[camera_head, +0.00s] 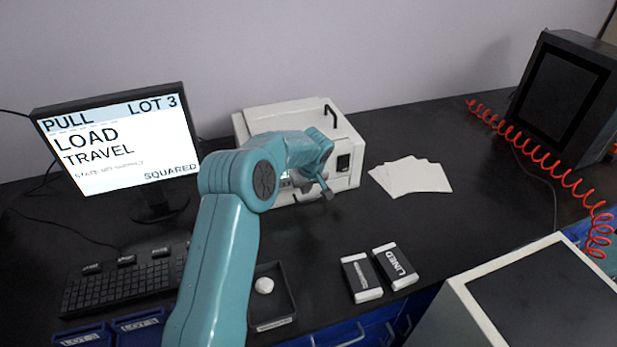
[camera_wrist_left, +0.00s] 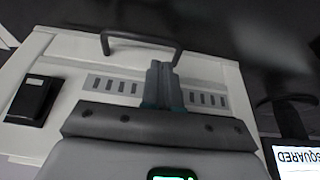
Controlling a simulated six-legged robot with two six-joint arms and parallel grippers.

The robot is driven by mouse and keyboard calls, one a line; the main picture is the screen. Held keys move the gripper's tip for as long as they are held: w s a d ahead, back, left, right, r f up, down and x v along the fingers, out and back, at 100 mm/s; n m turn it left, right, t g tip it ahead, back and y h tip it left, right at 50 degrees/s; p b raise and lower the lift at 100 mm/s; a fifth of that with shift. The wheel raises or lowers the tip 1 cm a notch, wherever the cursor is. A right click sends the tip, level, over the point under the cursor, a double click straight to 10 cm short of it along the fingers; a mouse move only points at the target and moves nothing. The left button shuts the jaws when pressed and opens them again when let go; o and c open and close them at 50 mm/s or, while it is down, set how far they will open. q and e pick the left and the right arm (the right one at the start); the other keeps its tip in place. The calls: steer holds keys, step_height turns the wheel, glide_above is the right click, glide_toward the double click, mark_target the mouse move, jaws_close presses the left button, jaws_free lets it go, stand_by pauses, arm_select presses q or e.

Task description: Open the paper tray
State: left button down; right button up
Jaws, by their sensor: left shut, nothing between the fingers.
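A white boxy machine (camera_head: 254,121) stands on the black bench in the middle of the head view. A dark bar handle (camera_head: 331,116) sits at its upper right; the handle also shows in the wrist view (camera_wrist_left: 125,37). My left gripper (camera_head: 326,190) is in front of the machine in the head view. In the wrist view its fingers (camera_wrist_left: 162,72) are together and empty, with the tips close to the handle's right end; I cannot tell if they touch it. My arm hides part of the machine's front, and I cannot make out a separate paper tray. My right gripper is out of view.
White sheets (camera_head: 411,176) lie right of the machine. Two small packs (camera_head: 361,278) (camera_head: 396,266) and a black dish (camera_head: 284,300) lie in front. A monitor (camera_head: 118,146) and keyboard (camera_head: 125,279) stand left. A red coiled cable (camera_head: 545,160) hangs at right.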

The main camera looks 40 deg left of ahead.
arm_select(q)
steer(key=x, duration=0.3)
steer(key=shift+s+a+f+p, duration=0.1)
steer(key=shift+a+f+p, duration=0.05)
steer(key=shift+p, duration=0.15)
steer(key=shift+f, duration=0.25)
